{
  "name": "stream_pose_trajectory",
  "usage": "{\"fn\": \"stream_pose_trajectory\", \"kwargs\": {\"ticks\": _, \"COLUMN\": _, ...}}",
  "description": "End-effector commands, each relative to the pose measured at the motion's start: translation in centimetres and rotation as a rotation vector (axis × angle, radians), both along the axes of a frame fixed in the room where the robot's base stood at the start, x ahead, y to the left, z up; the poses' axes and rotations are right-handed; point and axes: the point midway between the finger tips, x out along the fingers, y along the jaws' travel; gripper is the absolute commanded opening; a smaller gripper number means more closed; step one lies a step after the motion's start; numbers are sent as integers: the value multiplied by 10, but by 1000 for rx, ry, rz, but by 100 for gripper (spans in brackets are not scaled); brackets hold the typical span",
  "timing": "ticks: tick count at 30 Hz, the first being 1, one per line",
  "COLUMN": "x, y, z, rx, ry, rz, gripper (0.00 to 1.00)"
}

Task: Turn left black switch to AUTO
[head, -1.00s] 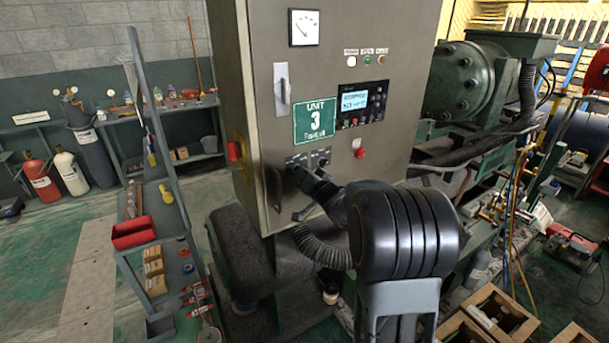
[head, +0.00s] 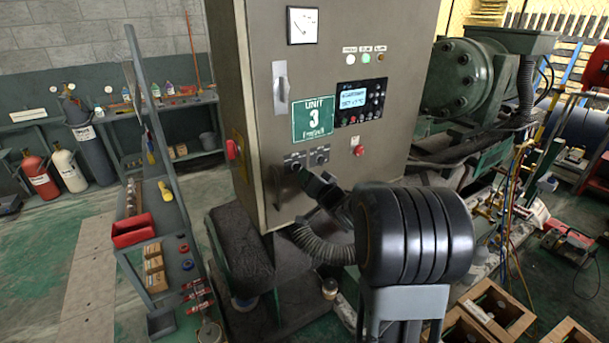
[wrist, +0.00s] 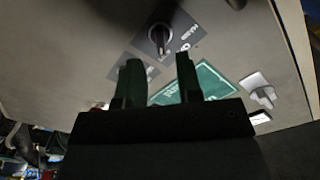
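The left black switch (head: 296,165) is on a small dark plate low on the grey cabinet front, below the green UNIT 3 sign. The right black switch (head: 320,158) is beside it. In the wrist view, turned roughly upside down, the left switch (wrist: 160,37) shows just beyond my fingertips, with HAND lettering beside it. I cannot tell its exact setting. My gripper (head: 304,177) is just below the left switch, near the panel. In the wrist view its two fingers (wrist: 157,62) are apart with nothing between them.
The green sign (head: 313,120), a display (head: 354,94), a red button (head: 359,151) and a metal handle (head: 280,83) are on the cabinet. A shelf with a red bin (head: 133,231) stands left. Wooden crates (head: 498,308) lie at the lower right.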

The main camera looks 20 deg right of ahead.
Motion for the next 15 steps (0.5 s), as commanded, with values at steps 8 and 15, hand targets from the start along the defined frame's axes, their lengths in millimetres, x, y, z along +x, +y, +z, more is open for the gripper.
{"fn": "stream_pose_trajectory", "kwargs": {"ticks": 8, "x": -30, "y": -4, "z": 1, "rx": 0, "ry": -1, "rz": -1, "gripper": 33}}
{"fn": "stream_pose_trajectory", "kwargs": {"ticks": 15, "x": -51, "y": -6, "z": 1, "rx": -1, "ry": -2, "rz": -1, "gripper": 33}}
